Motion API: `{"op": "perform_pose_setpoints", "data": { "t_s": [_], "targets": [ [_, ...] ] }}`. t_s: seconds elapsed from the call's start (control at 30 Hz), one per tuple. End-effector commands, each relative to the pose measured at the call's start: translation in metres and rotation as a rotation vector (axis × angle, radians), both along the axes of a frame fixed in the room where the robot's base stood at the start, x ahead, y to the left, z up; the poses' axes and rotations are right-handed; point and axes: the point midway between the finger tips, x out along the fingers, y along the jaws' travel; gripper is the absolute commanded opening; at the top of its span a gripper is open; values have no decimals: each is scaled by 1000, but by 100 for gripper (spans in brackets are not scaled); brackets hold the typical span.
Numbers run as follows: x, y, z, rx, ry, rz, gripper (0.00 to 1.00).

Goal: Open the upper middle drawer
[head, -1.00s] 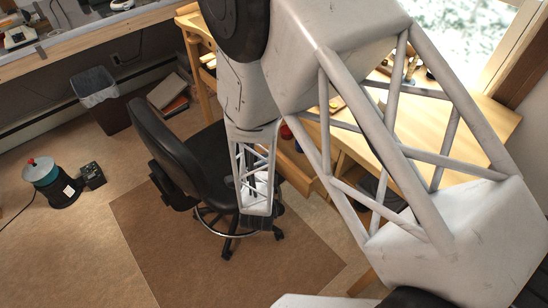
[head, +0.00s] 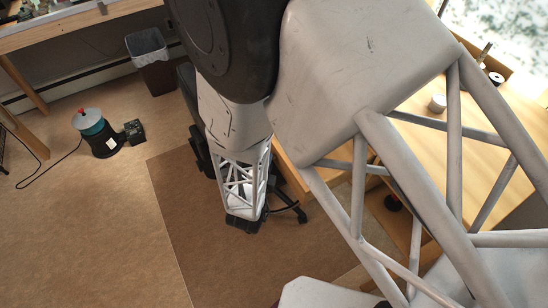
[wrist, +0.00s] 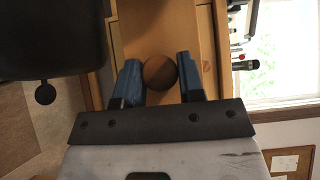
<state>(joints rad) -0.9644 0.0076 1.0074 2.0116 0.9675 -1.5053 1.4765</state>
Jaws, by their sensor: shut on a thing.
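A wooden drawer front (wrist: 150,28) with a round wooden knob (wrist: 160,72) shows in the wrist view. My gripper (wrist: 161,85) has its blue fingers on both sides of the knob and is shut on it. In the head view my gripper (head: 243,222) is low and left of the wooden desk (head: 470,150). My arm hides much of the desk front there, so I cannot tell how far the drawer stands out.
A black chair (wrist: 50,38) is close on the left in the wrist view; in the head view it is mostly behind my arm. A bin (head: 150,65) and a teal-and-black canister (head: 95,133) stand on the floor at left. The brown mat (head: 215,265) has clear room.

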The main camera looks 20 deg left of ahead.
Motion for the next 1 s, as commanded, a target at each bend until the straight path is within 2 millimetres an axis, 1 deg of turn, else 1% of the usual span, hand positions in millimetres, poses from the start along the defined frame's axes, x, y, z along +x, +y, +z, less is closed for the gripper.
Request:
{"op": "perform_pose_setpoints", "data": {
  "t_s": [0.2, 0.53, 0.57, 0.7, 1.0],
  "targets": [
    [-5, 4, -1, -2, 1, 0, 0],
    [-5, 5, 0, -2, 1, 0, 0],
    [-5, 5, 0, -1, 1, 0, 39],
    [-5, 5, 0, -1, 1, 0, 60],
    [-5, 5, 0, -1, 0, 0, 60]
  ]
}}
